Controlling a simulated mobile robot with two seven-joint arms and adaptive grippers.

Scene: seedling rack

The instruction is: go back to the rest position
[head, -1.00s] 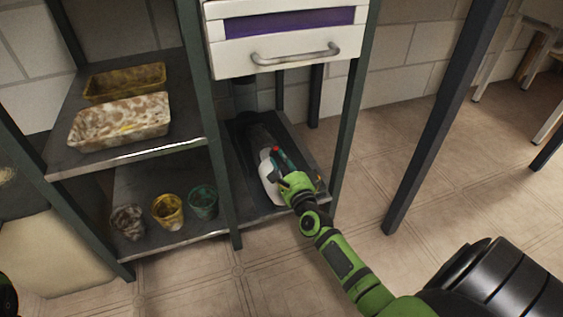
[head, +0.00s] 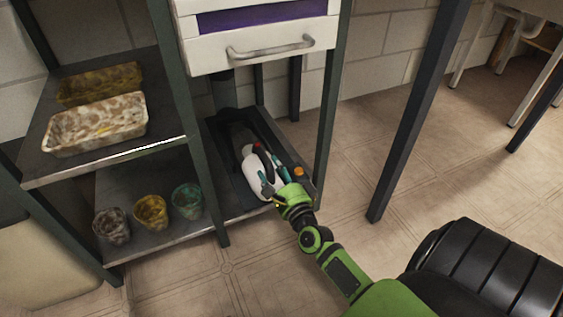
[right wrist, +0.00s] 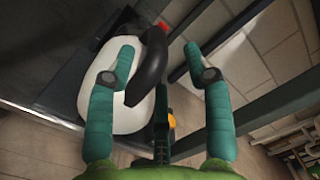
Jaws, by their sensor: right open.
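My right gripper (head: 275,182) is open and empty at the front of the lower right shelf bay. Its two teal fingers are spread in the right wrist view (right wrist: 160,60). A white container with a black handle and a red part (head: 257,172) stands in a dark tray (head: 217,150) on that shelf. In the right wrist view the black handle (right wrist: 150,65) shows between the fingers, and the left finger covers part of the white body (right wrist: 98,90). I cannot tell whether a finger touches it. My left gripper is not in view.
A white drawer (head: 255,45) with a metal handle hangs above the bay. Dark rack posts (head: 325,120) stand beside my arm. Three small pots (head: 150,212) and two trays (head: 95,125) sit on the left shelves.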

